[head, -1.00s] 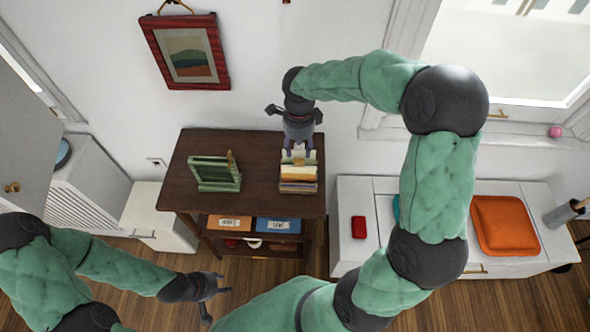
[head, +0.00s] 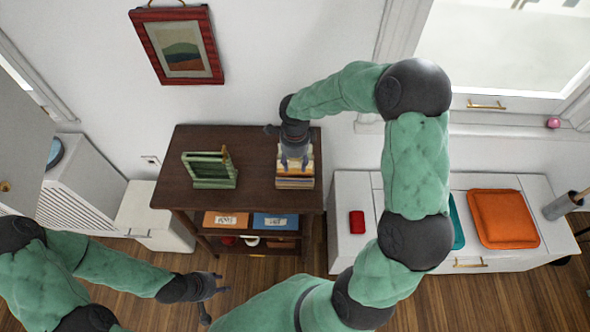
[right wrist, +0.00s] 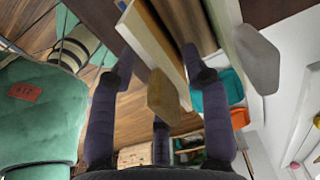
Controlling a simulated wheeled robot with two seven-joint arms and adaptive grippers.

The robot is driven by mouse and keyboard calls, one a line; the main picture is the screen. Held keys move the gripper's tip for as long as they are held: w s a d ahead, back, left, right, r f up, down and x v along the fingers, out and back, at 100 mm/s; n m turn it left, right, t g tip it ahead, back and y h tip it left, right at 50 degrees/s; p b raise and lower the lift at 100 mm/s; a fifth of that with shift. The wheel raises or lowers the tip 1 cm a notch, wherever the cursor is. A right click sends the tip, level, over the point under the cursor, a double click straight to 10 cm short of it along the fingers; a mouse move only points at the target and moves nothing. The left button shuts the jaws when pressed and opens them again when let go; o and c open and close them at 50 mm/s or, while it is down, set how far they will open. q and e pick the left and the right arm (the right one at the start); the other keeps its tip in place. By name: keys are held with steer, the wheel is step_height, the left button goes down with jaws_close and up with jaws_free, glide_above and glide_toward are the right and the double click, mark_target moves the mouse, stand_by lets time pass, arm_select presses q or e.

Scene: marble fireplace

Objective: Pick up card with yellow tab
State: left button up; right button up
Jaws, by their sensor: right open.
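A stack of upright cards (head: 295,182) in cream, yellow and orange stands at the right end of the dark wooden table. My right gripper (head: 294,165) is over it, fingers pointing down and hiding much of its far part. In the right wrist view, my right gripper (right wrist: 160,90) is open around the edges of several cards (right wrist: 152,38). A dull yellow tab (right wrist: 163,97) lies between its fingers; no grip on it shows. A grey-white tab (right wrist: 256,58) is outside the right finger. My left gripper (head: 214,290) is open and empty, low at the left.
The dark table (head: 258,175) has clear room between the cards and a green rack (head: 210,170). Labelled boxes (head: 275,221) sit on the shelf below. A white bench (head: 345,192) at the right carries a red item (head: 357,221) and an orange cushion (head: 502,218).

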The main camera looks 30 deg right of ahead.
steer(key=shift+r, duration=0.1)
steer(key=shift+c, duration=0.3)
jaws_close()
steer(key=shift+r, duration=0.1)
